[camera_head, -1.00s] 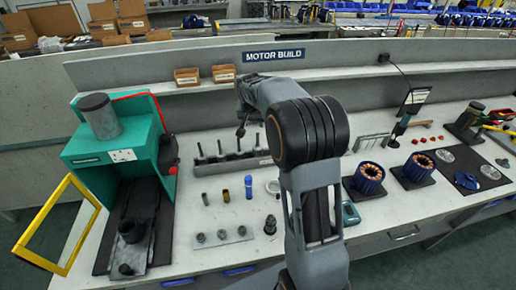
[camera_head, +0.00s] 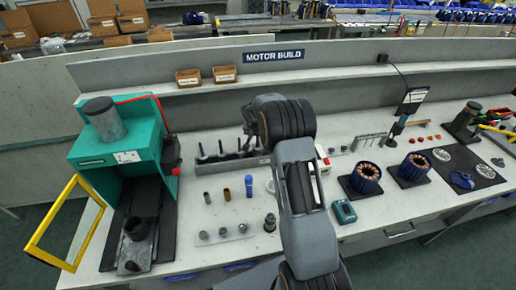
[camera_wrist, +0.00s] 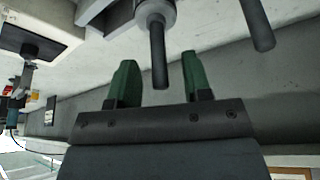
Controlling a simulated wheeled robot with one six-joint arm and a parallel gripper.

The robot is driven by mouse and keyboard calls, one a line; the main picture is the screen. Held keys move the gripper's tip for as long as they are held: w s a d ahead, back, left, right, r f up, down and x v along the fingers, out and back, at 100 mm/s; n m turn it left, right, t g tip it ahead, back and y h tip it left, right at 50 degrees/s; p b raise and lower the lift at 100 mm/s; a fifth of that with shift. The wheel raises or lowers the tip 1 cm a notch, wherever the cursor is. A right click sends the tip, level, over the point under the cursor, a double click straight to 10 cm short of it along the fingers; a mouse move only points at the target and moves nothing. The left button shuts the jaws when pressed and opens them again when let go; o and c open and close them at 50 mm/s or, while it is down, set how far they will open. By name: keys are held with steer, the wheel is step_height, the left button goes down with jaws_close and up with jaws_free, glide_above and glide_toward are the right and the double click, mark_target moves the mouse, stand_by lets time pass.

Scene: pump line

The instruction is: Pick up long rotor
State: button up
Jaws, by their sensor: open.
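Several dark rotors with thin upright shafts stand in a row in a grey rack (camera_head: 212,166) at the middle of the bench in the head view; one rotor (camera_head: 220,148) shows clearly there. I cannot tell from the frames which one is the long rotor. In the wrist view my gripper (camera_wrist: 158,62) is open, with two green fingers. A dark rotor shaft (camera_wrist: 158,50) extends into the gap between them, and both fingers look apart from it. A second shaft (camera_wrist: 256,22) is to the right, outside the fingers. In the head view my arm hides the rack's right end.
A green press (camera_head: 125,150) with a yellow frame (camera_head: 50,235) stands at the left. Small cylinders, including a blue one (camera_head: 249,186), stand in front of the rack. Copper-wound stators (camera_head: 366,176) are at the right. A shelf runs behind.

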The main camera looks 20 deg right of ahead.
steer(key=shift+x, duration=1.1)
steer(key=shift+c, duration=0.2)
jaws_close()
steer(key=shift+r, duration=0.1)
